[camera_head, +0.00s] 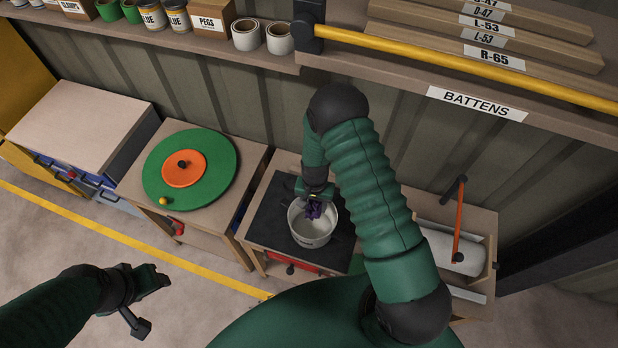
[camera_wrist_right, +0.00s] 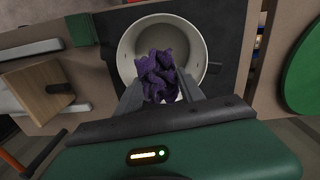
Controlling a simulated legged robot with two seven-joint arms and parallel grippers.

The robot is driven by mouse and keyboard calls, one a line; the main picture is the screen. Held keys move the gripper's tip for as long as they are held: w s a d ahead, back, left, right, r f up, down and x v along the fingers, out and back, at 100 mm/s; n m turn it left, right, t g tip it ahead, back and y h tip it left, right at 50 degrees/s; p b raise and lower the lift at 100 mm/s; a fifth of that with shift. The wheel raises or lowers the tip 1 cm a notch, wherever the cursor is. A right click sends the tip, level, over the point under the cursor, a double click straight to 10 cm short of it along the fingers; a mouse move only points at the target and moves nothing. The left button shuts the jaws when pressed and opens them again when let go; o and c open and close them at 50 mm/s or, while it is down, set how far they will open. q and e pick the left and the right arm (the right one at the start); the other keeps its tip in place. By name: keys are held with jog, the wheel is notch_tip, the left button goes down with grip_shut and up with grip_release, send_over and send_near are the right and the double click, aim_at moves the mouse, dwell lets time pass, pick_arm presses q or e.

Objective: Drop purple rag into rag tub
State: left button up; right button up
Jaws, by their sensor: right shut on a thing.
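The purple rag (camera_wrist_right: 162,76) is crumpled between the fingers of my right gripper (camera_wrist_right: 160,92), which is shut on it. The rag tub (camera_wrist_right: 127,60) is a round, pale, open-topped tub, and in the wrist view the rag shows in front of its opening. In the head view the tub (camera_head: 314,238) stands on a dark mat, with the purple rag (camera_head: 314,210) at its mouth just below my right gripper (camera_head: 316,200). I cannot tell how deep the rag hangs. My left gripper (camera_head: 150,296) is over the floor at lower left, away from the tub; its jaws look apart and empty.
The dark mat (camera_head: 268,220) covers the bench top under the tub. A green disc (camera_head: 215,150) with an orange centre lies on the bench to the left. A white roll (camera_head: 440,250) with an orange handle stands to the right. A batten shelf (camera_head: 560,125) overhangs the back.

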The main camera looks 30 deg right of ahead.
jog(key=shift+w+d+r, duration=0.15)
jog(key=shift+d+r, duration=0.2)
jog(key=shift+r, duration=0.1)
jog(key=shift+w+d+f, duration=0.1)
jog(key=shift+f, duration=0.15)
jog(key=f+b, duration=0.1)
jog(key=f, duration=0.1)
jog(key=f+b, duration=0.3)
jog(key=shift+d+f, duration=0.25)
jog(key=shift+f, duration=0.15)
jog(key=o, duration=0.9)
jog(key=shift+s+a, duration=0.2)
jog(key=o, duration=0.5)
jog(key=shift+s+a+r, duration=0.1)
jog(key=shift+s+r, duration=0.05)
jog(key=shift+r, duration=0.05)
jog(key=shift+c, duration=0.2)
pick_arm(q)
jog(key=f+b, duration=0.1)
jog(key=f, duration=0.1)
jog(key=f+b, duration=0.1)
jog(key=d+f+b, duration=0.1)
jog(key=f, duration=0.1)
jog(key=shift+s+f, duration=0.35)
pick_arm(e)
notch_tip(320, 180, up, 16)
jog(key=d, duration=0.1)
jog(key=shift+r, duration=0.2)
